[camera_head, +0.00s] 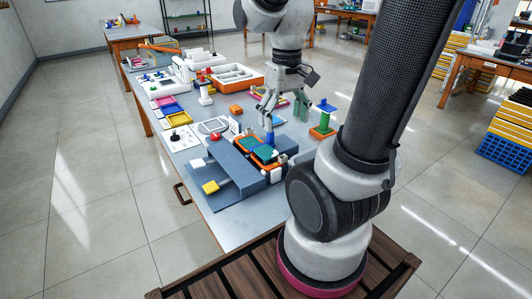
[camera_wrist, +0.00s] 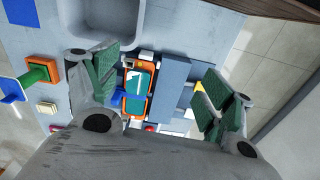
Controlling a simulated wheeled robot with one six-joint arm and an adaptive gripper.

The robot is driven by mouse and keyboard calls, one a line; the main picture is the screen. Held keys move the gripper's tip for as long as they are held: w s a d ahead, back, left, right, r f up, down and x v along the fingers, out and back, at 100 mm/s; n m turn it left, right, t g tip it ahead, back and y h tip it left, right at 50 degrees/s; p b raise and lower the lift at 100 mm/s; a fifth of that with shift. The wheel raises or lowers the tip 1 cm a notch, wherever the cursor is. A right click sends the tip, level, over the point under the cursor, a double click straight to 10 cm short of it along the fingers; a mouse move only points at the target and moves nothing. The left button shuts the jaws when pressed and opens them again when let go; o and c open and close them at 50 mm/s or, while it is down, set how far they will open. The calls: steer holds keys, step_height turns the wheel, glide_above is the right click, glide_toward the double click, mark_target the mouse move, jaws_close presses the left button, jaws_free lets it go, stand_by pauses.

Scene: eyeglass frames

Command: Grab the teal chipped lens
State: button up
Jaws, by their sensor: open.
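A teal lens (camera_wrist: 138,80) with a pale notch-like mark, which may be the chip, sits in an orange frame (camera_wrist: 151,92) in the wrist view. A second teal panel (camera_wrist: 134,105) lies beside it in the same frame. In the head view, teal (camera_head: 266,154) shows in the orange frame on the grey-blue block, partly hidden by a blue upright piece. My gripper (camera_head: 286,121) is above and behind the frame in the head view. In the wrist view its green-padded fingers (camera_wrist: 158,86) stand wide apart, with the frame below between them and nothing held.
The grey-blue stepped block (camera_head: 232,165) carries the frame. A green post on an orange base (camera_head: 323,124) stands right of the gripper. A yellow block (camera_head: 210,187), a white card (camera_head: 180,138) and colored trays (camera_head: 172,105) are to the left. White-and-orange bins (camera_head: 235,76) stand behind.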

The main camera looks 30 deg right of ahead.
steer(key=w+d+f+g, duration=0.2)
steer(key=w+d+f, duration=0.1)
steer(key=w+f, duration=0.65)
steer(key=t, duration=0.2)
glide_toward(266, 151)
steer(key=shift+a+n, duration=0.2)
steer(key=shift+n, duration=0.1)
steer(key=shift+d+f, duration=0.15)
steer(key=shift+f, duration=3.7)
steer(key=shift+f, duration=0.2)
steer(key=c, duration=1)
